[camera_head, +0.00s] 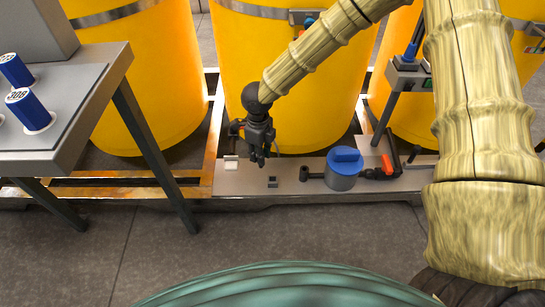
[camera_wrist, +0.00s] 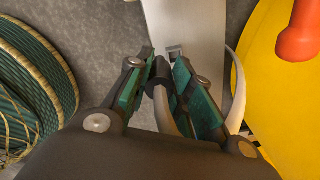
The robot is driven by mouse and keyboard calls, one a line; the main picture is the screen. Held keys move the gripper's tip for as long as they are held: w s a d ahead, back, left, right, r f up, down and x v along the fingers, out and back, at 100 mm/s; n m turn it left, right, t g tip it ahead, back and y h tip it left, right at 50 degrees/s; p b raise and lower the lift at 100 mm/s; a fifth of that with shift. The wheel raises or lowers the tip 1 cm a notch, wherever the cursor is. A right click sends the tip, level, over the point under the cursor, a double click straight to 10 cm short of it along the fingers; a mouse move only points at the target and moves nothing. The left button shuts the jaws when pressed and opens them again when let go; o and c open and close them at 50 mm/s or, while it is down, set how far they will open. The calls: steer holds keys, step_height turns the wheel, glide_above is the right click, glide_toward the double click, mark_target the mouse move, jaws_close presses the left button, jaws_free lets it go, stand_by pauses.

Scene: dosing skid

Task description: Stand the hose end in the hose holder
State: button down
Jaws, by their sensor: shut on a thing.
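My gripper (camera_head: 262,158) points down above the grey skid plate, in front of the middle yellow drum. In the wrist view its green-padded fingers (camera_wrist: 160,80) are shut on the hose end (camera_wrist: 158,70), a dark cylinder with a pale hose (camera_wrist: 165,115) running back from it between the fingers. A small square socket, which looks like the hose holder (camera_wrist: 175,51), is on the plate just beyond the hose end; it seems to be the small dark block (camera_head: 272,182) in the head view. The hose end appears apart from it. The exact height gap cannot be told.
A blue-topped pump (camera_head: 344,168) with black and red fittings stands right of the gripper on the skid plate (camera_head: 240,182). A small dark fitting (camera_head: 304,173) lies between. Yellow drums (camera_head: 300,100) stand behind. A table (camera_head: 70,110) with blue numbered containers is at left.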

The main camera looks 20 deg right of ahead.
steer(key=w+d+f+m, duration=0.1)
steer(key=d+f+m, duration=0.3)
steer(key=m, duration=0.7)
steer(key=shift+d+f, duration=0.3)
steer(key=shift+d, duration=0.05)
steer(key=shift+r+p, duration=0.15)
steer(key=shift+p, duration=0.4)
step_height(320, 180, down, 6)
steer(key=b, duration=0.2)
steer(key=shift+p, duration=1.3)
stand_by(1.9)
steer(key=shift+f+b, duration=0.5)
steer(key=shift+f, duration=1.4)
stand_by(0.4)
